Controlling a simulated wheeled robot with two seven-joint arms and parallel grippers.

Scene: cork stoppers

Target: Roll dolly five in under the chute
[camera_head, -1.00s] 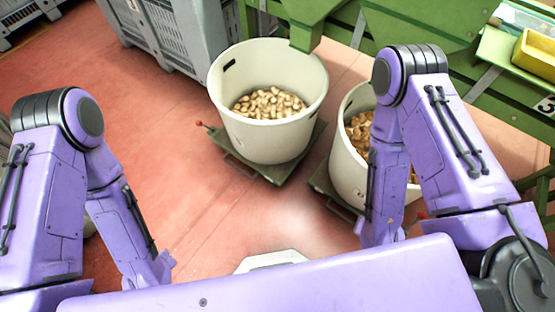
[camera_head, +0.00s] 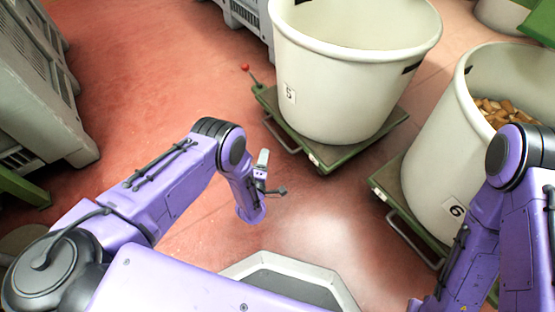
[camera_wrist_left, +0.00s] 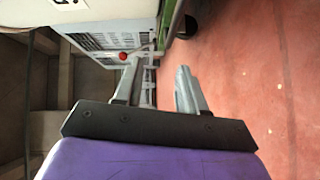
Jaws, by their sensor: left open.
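Dolly five (camera_head: 345,155) is a low green platform on the red floor, with a loop handle (camera_head: 282,138) on its near left edge and a red-knobbed lever (camera_head: 246,68) at its left corner. A white tub (camera_head: 345,85) marked 5 stands upright on it; its contents are hidden. My left gripper (camera_head: 273,175) is open, below and left of the dolly's near edge, apart from it in this view. In the left wrist view its fingers (camera_wrist_left: 158,82) are spread, with a red knob (camera_wrist_left: 123,56) beyond them. My right gripper is out of view. The chute cannot be made out clearly.
A second white tub (camera_head: 440,165) marked 6, holding tan pieces, stands on another green dolly (camera_head: 385,190) close at the right. Grey crates (camera_head: 35,90) stand at the left. Another tub (camera_head: 505,15) is at top right. Red floor (camera_head: 150,90) is clear left of dolly five.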

